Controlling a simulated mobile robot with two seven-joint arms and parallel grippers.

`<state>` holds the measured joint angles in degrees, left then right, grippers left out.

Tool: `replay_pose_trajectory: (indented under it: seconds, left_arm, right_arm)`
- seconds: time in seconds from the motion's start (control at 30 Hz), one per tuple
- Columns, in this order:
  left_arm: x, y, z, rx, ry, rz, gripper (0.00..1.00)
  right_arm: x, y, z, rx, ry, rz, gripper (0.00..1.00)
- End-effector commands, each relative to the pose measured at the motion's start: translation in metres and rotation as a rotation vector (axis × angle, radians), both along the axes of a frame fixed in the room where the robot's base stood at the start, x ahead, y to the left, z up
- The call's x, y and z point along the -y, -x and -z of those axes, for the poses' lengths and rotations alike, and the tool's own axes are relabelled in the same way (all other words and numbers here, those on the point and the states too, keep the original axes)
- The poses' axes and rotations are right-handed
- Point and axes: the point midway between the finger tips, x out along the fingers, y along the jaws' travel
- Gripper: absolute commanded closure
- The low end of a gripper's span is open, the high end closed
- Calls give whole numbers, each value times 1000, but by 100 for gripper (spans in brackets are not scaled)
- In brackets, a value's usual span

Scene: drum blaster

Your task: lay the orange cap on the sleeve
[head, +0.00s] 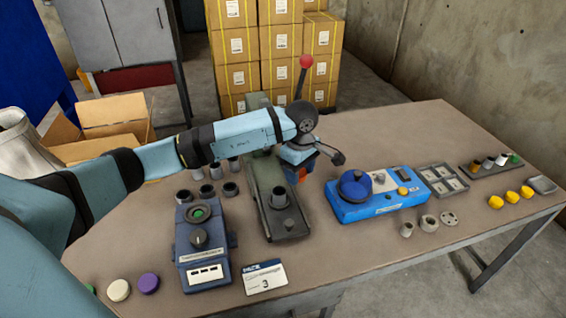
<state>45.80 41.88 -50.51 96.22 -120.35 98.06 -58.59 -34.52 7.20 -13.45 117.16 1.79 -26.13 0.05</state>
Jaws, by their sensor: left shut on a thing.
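My left gripper (304,158) is shut beyond the grey press stand, low over the table. A small orange-red piece (303,173) shows right under it, beside dark blue parts; it appears to be the orange cap in the jaws, though the fingers mostly hide it. A grey cylindrical sleeve (278,198) stands upright on the grey slide bed (285,228), nearer to me and left of the gripper. The gripper and the sleeve are apart. My right gripper is out of view.
A blue device (375,196) with a round knob stands right of the gripper. A dark blue box with a dial (203,252) stands front left. A card (264,277) lies in front. Yellow caps (511,196) lie at the right. A red-ball lever (306,62) rises behind my arm.

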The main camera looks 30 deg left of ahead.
Motion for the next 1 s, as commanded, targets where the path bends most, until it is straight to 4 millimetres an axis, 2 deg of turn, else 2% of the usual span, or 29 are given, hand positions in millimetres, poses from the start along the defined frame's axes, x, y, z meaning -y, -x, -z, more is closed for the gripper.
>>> replay_pose_trajectory:
  seconds: [0.1,0.2,0.4,0.53,0.73,1.0]
  left_arm:
    - [-19,0,4,-7,-1,-351,69]
    - [-33,-1,9,-10,-5,-614,69]
    - [-51,0,16,-11,-11,-951,69]
    - [-56,0,18,-11,-12,-1033,69]
    - [-56,0,26,-11,-12,-1046,69]
    - [-55,1,50,-13,-13,-1043,69]
  right_arm:
    - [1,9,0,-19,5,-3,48]
    - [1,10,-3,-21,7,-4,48]
    - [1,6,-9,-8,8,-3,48]
    - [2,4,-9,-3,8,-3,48]
    - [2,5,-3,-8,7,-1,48]
    - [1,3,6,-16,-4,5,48]
